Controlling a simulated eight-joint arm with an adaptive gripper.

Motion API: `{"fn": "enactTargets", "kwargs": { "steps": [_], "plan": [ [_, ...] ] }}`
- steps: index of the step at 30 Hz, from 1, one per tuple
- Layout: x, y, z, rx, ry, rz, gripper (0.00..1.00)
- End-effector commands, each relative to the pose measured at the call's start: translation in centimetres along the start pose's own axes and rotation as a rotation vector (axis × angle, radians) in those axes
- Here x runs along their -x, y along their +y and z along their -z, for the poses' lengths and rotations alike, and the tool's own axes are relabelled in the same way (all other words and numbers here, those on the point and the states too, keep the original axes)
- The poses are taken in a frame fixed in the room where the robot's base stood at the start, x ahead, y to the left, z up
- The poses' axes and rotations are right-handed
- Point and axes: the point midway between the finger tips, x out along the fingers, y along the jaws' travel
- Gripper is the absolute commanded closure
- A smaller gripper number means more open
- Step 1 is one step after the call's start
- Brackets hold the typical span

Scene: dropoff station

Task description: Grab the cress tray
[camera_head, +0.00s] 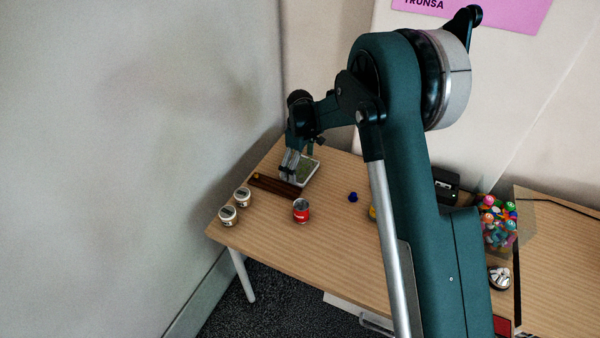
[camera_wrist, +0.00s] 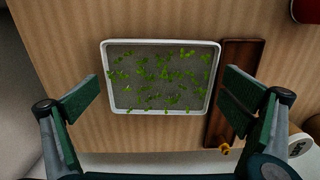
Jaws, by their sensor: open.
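The cress tray (camera_wrist: 160,76) is a shallow white-rimmed tray with a grey bed and scattered green sprouts. It lies flat on the wooden table in the wrist view. In the head view the tray (camera_head: 308,172) is partly hidden behind my gripper (camera_head: 292,168). In the wrist view my gripper (camera_wrist: 160,95) is open, one finger left of the tray and one to the right. The right finger overlaps a dark brown wooden board beside the tray. Nothing is between the fingertips except the view of the tray; I cannot tell the height above it.
The dark board (camera_head: 272,185) lies close beside the tray. Two white jars (camera_head: 235,205) and a red can (camera_head: 301,211) stand nearer the front edge. A blue object (camera_head: 352,197) lies to the right. A wall stands close behind; table between can and blue object is clear.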

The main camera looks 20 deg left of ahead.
Motion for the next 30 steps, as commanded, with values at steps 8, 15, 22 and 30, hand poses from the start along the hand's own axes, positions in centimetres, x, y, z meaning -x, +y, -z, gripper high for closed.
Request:
{"fn": "enactTargets", "kwargs": {
  "steps": [8,15,22,30],
  "plan": [
    [-0.06,0.01,0.01,0.000,0.000,0.000,0.00],
    [-0.06,0.01,0.01,0.000,0.000,0.000,0.00],
    [-0.06,0.01,0.01,0.000,0.000,0.000,0.23],
    [-0.01,0.01,0.01,0.000,0.000,0.000,0.23]
  ]
}}
